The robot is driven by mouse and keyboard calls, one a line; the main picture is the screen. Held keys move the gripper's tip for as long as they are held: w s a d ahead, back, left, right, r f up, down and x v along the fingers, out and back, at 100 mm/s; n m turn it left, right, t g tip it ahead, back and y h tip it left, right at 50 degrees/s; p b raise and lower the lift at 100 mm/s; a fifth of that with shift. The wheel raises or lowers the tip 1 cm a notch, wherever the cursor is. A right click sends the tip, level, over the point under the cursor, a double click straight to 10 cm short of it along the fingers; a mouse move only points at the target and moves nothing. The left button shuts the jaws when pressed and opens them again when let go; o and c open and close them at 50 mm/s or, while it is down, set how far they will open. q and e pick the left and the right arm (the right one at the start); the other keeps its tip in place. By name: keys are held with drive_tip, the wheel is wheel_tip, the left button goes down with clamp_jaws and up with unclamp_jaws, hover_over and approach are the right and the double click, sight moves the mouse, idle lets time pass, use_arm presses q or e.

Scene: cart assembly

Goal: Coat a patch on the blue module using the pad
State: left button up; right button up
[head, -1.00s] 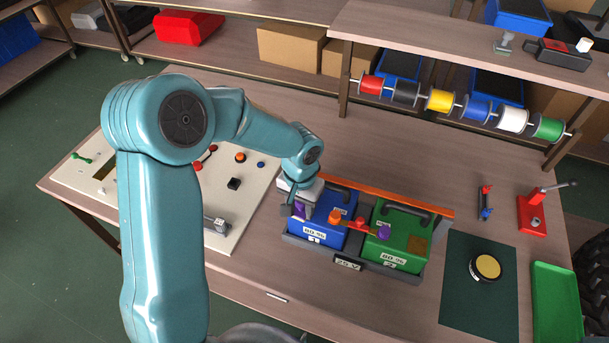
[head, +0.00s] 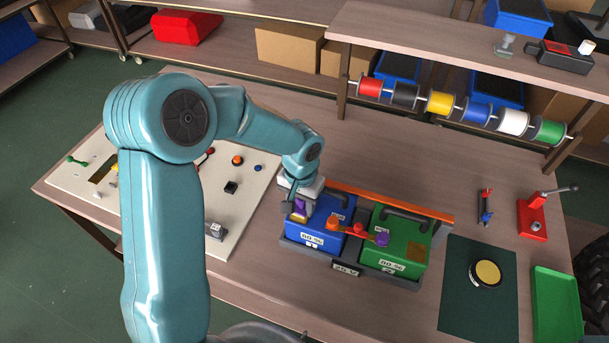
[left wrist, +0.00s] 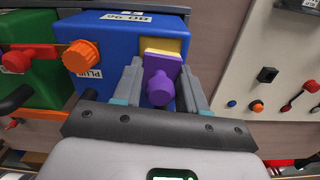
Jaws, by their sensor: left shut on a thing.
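My left gripper (head: 302,202) is shut on the pad, which has a purple grip (left wrist: 161,82) and a yellow face (left wrist: 172,46). The pad also shows in the head view (head: 299,208), at the left end of the blue module's (head: 325,215) top. In the left wrist view the yellow piece lies close against the blue module (left wrist: 115,40); I cannot tell whether they touch. The blue module, labelled 1, sits in a grey tray (head: 345,268) beside the green module (head: 395,248), labelled 2. Any patch under the pad is hidden. My right gripper is out of view.
A red link with orange (head: 333,223) and purple (head: 382,240) knobs spans both modules. The green module bears a brown patch (head: 418,253). A white panel (head: 245,205) with controls lies left. A dark green mat (head: 465,310) with a round yellow-topped tin (head: 487,272) lies right.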

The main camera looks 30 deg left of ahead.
use_arm(q)
drive_tip(key=shift+w, duration=0.5)
drive_tip(key=shift+w+r+p, duration=0.1)
drive_tip(key=shift+r+p, duration=0.2)
drive_tip(key=shift+a+r, duration=0.1)
drive_tip(key=shift+r, duration=0.75)
drive_tip(key=shift+s+r+p, duration=0.3)
drive_tip(key=shift+r+p, duration=0.25)
drive_tip(key=shift+r, duration=0.4)
drive_tip(key=shift+w+r+p, duration=0.2)
drive_tip(key=shift+r+p, duration=0.45)
drive_tip(key=shift+p, duration=0.1)
drive_tip(key=shift+s+r+p, duration=0.15)
drive_tip(key=shift+r+p, duration=0.25)
drive_tip(key=shift+r, duration=0.3)
drive_tip(key=shift+s+r+p, duration=0.1)
drive_tip(key=shift+r+p, duration=0.25)
drive_tip(key=shift+r, duration=0.3)
drive_tip(key=shift+w, duration=0.2)
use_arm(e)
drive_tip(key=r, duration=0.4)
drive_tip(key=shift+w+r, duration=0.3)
